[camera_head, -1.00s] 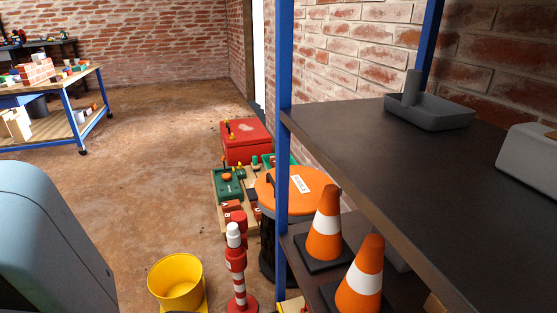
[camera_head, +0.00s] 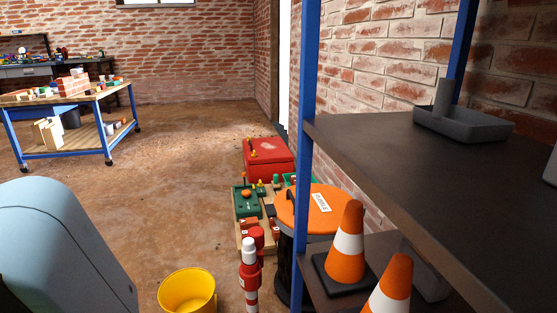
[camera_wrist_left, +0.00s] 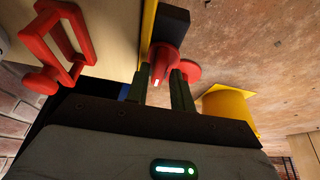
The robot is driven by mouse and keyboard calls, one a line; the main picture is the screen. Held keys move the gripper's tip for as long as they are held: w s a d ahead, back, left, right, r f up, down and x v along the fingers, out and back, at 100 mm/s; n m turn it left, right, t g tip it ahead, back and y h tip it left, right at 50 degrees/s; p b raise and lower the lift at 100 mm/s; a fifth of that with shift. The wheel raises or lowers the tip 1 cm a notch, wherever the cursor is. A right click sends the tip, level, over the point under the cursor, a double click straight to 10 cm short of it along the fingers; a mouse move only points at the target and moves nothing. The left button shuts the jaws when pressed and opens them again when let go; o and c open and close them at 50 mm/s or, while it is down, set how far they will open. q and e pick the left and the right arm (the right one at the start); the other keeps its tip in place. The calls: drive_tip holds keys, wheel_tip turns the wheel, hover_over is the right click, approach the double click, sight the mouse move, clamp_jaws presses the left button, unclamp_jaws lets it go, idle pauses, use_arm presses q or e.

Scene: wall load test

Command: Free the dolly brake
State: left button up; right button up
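A wooden board (camera_head: 241,228) on the floor carries a red box (camera_head: 268,158), a green box (camera_head: 246,202) and smaller red parts. I cannot tell which part is the dolly brake. In the left wrist view, a red looped handle (camera_wrist_left: 84,44) is on a pale wooden panel (camera_wrist_left: 112,28). My left gripper (camera_wrist_left: 160,80) has its two dark fingers apart, pointing at a red rounded part (camera_wrist_left: 168,58) with a small white patch. That part shows between and beyond the fingertips; I see no clear grip on it. My right gripper is not in view.
A blue-framed shelf (camera_head: 400,150) with a grey tray (camera_head: 462,122) and orange cones (camera_head: 347,245) fills the right. An orange-topped drum (camera_head: 312,207), a red-and-white post (camera_head: 250,268) and a yellow bucket (camera_head: 187,291) stand nearby. The middle floor is open.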

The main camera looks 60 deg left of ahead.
use_arm(q)
drive_tip(key=shift+c, duration=0.3)
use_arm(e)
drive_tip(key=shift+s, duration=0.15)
use_arm(q)
clamp_jaws()
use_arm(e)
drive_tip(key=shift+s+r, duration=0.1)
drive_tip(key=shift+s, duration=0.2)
